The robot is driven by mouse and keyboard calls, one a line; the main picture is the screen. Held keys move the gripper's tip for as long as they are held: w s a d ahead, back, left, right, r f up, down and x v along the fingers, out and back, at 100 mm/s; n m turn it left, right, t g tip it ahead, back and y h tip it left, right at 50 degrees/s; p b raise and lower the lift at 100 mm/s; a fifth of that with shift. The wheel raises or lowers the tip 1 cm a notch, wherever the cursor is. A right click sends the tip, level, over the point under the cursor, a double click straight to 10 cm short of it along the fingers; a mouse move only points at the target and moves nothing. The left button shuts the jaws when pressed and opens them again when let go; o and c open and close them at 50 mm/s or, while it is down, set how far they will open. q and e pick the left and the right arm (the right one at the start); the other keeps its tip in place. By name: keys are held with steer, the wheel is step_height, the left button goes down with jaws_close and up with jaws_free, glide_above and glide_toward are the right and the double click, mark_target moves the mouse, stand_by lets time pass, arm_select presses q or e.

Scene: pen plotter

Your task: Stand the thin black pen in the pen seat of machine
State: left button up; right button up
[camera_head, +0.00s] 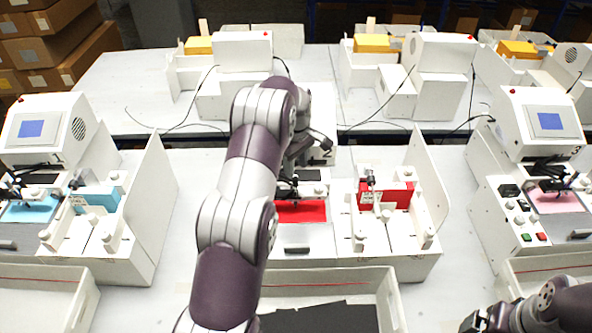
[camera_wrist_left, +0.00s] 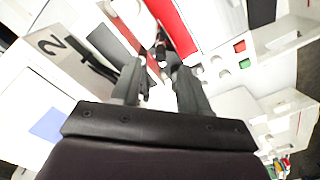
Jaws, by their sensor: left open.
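Machine 2 (camera_head: 345,240) stands mid-table with a red sheet (camera_head: 302,212) on its bed. My left arm reaches over it and hides much of it. My left gripper (camera_wrist_left: 158,72) is open, with its two dark fingers apart and pointing at the machine. A small dark upright part (camera_wrist_left: 160,42) shows just beyond the fingertips. I cannot tell whether it is the thin black pen or part of the pen seat. No contact with the fingers is clear. Part of my right arm shows at the lower right of the head view; its jaws cannot be made out.
A similar machine with a blue sheet (camera_head: 30,210) stands left, and machine 3 (camera_head: 540,130) stands right. A white tray (camera_head: 392,300) with dark pieces lies in front. A red box (camera_head: 398,194) sits in machine 2's right side. Cables cross the table behind.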

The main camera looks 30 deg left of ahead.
arm_select(q)
step_height(320, 180, up, 4)
steer(key=shift+r+p, duration=0.1)
steer(key=shift+p, duration=1.05)
arm_select(e)
step_height(320, 180, up, 4)
steer(key=shift+r, duration=0.1)
steer(key=shift+s, duration=0.1)
arm_select(q)
steer(key=s+d+f+m+b, duration=0.4)
steer(key=s+d+m+b, duration=0.1)
steer(key=s, duration=0.3)
steer(key=s+d+f+m+t+b, duration=0.1)
steer(key=s+d+f+m+b, duration=0.3)
steer(key=s, duration=0.5)
steer(key=s+d+f+m+b, duration=0.4)
steer(key=s+d+m+b, duration=0.2)
steer(key=s+d+b, duration=0.2)
steer(key=shift+s+b, duration=0.4)
steer(key=shift+b, duration=0.7)
arm_select(e)
step_height(320, 180, down, 19)
